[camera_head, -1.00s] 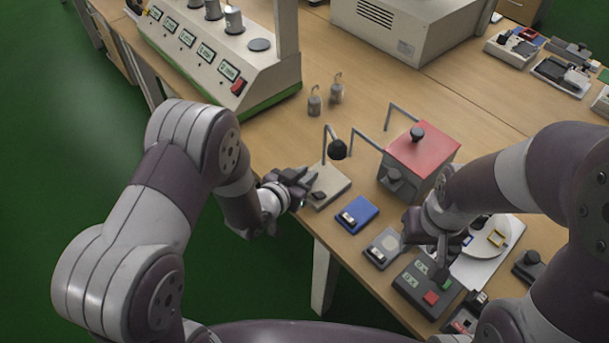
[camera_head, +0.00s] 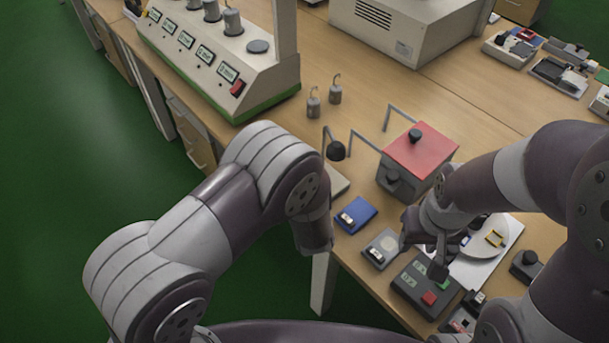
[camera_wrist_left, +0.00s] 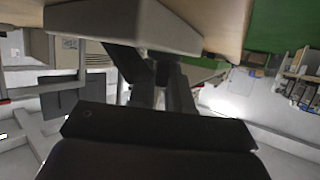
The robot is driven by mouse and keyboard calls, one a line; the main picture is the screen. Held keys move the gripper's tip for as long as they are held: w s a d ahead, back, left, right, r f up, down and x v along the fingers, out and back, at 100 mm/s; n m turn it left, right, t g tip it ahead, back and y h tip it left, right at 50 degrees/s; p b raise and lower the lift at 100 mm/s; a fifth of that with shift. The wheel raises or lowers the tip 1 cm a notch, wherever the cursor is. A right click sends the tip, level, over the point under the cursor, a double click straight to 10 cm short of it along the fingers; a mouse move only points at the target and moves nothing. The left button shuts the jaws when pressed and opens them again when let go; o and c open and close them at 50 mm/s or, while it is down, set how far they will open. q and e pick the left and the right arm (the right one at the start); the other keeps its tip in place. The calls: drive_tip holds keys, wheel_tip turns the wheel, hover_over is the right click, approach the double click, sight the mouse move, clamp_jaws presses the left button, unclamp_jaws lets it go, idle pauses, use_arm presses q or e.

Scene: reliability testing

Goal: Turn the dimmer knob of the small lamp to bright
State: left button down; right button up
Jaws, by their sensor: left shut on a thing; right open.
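The small lamp has a bent grey post, a black shade (camera_head: 336,151) and a pale base (camera_head: 339,184). My left forearm covers most of the base and the dimmer knob in the head view. My left gripper is hidden there too. In the left wrist view, the lamp's pale base (camera_wrist_left: 125,22) fills the top, and my left gripper (camera_wrist_left: 150,62) reaches up against it, its fingers close together. The jaws are shut on the knob, which is itself mostly hidden. My right gripper (camera_head: 424,255) is open above a dark box.
The dark box (camera_head: 408,287) has green and red buttons. Blue (camera_head: 356,214) and grey (camera_head: 381,248) small devices lie between the arms. A red-topped box (camera_head: 421,151) stands right of the lamp. Hooked weights (camera_head: 314,105) stand behind. The table's front edge is close.

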use_arm(q)
drive_tip(key=shift+y, duration=0.3)
drive_tip(key=c, duration=1.1)
unclamp_jaws()
drive_tip(key=shift+c, duration=0.2)
drive_tip(key=p+v, duration=0.1)
drive_tip(key=v, duration=1.1)
drive_tip(key=shift+s, duration=0.25)
drive_tip(key=shift+o, duration=0.3)
drive_tip(key=shift+r, duration=0.15)
